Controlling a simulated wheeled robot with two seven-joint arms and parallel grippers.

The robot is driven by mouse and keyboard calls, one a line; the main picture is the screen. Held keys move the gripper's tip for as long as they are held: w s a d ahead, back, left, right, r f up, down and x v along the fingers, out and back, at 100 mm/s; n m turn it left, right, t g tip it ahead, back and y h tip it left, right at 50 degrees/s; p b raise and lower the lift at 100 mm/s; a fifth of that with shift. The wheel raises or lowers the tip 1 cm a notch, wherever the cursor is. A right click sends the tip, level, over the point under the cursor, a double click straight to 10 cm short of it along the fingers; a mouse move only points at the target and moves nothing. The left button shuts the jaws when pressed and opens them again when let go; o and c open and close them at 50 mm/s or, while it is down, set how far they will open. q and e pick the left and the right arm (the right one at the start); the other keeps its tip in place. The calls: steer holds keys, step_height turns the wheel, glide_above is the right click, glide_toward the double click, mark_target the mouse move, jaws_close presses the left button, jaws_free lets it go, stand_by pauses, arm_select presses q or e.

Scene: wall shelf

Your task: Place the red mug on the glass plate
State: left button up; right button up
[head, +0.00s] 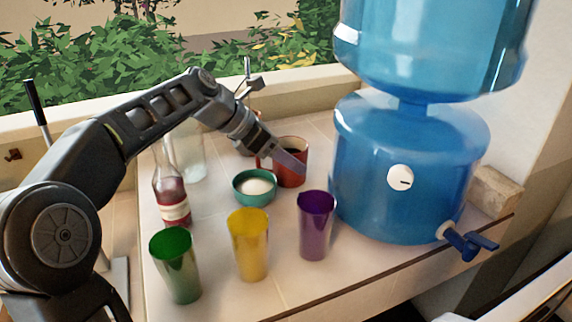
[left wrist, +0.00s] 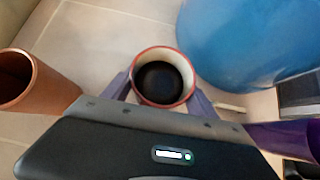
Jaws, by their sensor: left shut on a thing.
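The red mug (head: 290,181) stands upright beside the blue water dispenser, with dark contents inside. In the left wrist view the mug (left wrist: 161,48) sits between the two purple-grey fingers. My left gripper (head: 284,158) is shut on the mug, with one finger across its front in the head view. I cannot tell whether the mug's base touches the counter. I cannot make out a glass plate in either view. My right gripper is not in view.
The blue water dispenser (head: 405,180) is close on the right. A teal bowl (head: 254,198) is just front-left of the mug. Green (head: 176,268), yellow (head: 249,248) and purple (head: 316,228) cups line the front. A red bottle (head: 171,193) and clear glass (head: 190,157) stand left.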

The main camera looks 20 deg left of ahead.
arm_select(q)
jaws_close()
steer(key=shift+r, duration=0.1)
steer(key=shift+r, duration=0.25)
stand_by(0.4)
steer(key=shift+r+p, duration=0.3)
steer(key=shift+r, duration=1)
step_height(320, 180, up, 15)
steer(key=p, duration=0.4)
steer(key=shift+f, duration=0.1)
stand_by(0.6)
